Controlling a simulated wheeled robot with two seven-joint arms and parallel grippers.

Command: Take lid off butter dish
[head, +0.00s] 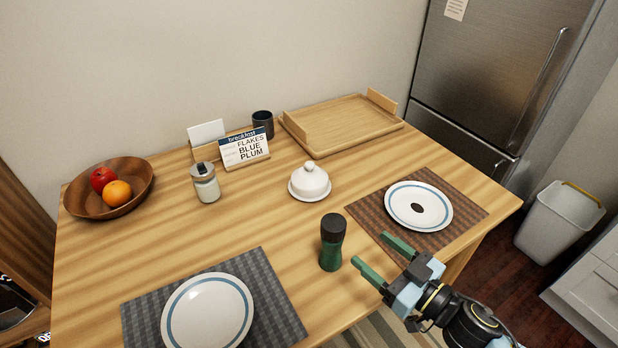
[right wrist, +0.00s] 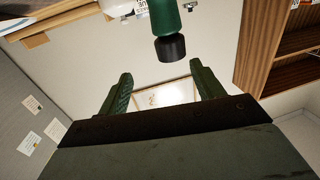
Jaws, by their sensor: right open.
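The white butter dish (head: 309,185) stands near the middle of the wooden table, with its domed, knobbed lid (head: 309,178) resting on a round base (head: 296,194). My right gripper (head: 369,249) is open and empty at the table's front right, its green fingers apart. It is nearer the front than the dish and to its right, clear of the lid. Both fingers also show open in the right wrist view (right wrist: 160,78). My left gripper is not in view.
A green and black grinder (head: 332,243) stands upright between my right gripper and the dish's front side. A plate (head: 418,205) lies right, another (head: 207,312) front left. Behind are a wooden tray (head: 340,125), dark cup (head: 263,123), sign (head: 245,149), jar (head: 206,184) and fruit bowl (head: 110,205).

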